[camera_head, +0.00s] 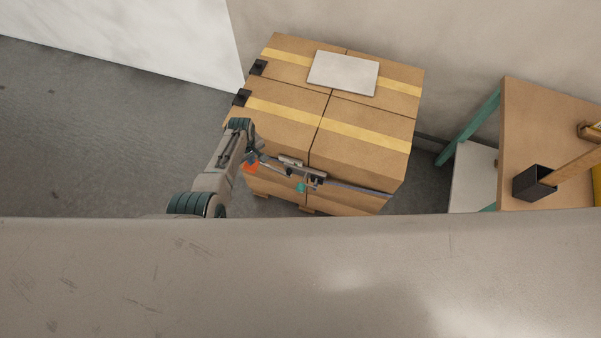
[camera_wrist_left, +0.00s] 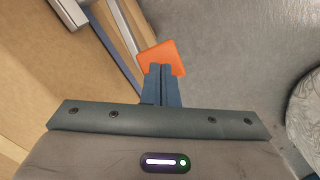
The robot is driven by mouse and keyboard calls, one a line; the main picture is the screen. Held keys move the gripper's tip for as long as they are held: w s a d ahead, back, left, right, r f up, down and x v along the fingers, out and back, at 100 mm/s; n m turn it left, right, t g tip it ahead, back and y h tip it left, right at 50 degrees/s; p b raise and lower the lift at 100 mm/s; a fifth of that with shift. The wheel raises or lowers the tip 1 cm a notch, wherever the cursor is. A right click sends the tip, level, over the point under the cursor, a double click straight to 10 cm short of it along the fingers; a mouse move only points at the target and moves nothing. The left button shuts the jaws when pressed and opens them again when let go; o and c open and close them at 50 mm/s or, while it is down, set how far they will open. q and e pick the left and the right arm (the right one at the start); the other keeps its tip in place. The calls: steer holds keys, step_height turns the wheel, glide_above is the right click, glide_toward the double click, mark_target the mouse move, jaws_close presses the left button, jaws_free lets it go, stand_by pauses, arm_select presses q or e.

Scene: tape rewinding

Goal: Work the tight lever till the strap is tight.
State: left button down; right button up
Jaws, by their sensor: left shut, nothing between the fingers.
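A stack of cardboard boxes (camera_head: 365,145) has a grey strap (camera_head: 365,190) across its front side. A metal tensioner (camera_head: 316,180) sits on the strap, with a small teal knob (camera_head: 301,187) below it. An orange pad (camera_head: 250,168) shows at the tensioner's left, by my left gripper (camera_head: 257,158). In the left wrist view the orange pad (camera_wrist_left: 168,55) lies just beyond the fingertips of my left gripper (camera_wrist_left: 161,68), which are shut together and empty. I cannot tell whether they touch it. Which part is the tight lever is unclear. My right gripper is out of view.
A white sheet (camera_head: 343,73) lies on top of the boxes. Black corner pieces (camera_head: 242,97) sit on their left edge. A wooden-topped table (camera_head: 535,120) with a black holder (camera_head: 534,183) stands at the right. The floor (camera_head: 110,130) at the left is clear.

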arm_select(q)
step_height(320, 180, up, 2)
steer(key=shift+r+p, duration=0.1)
steer(key=shift+p, duration=0.3)
steer(key=shift+r, duration=0.95)
step_height(320, 180, up, 11)
steer(key=b, duration=0.2)
steer(key=shift+f, duration=0.15)
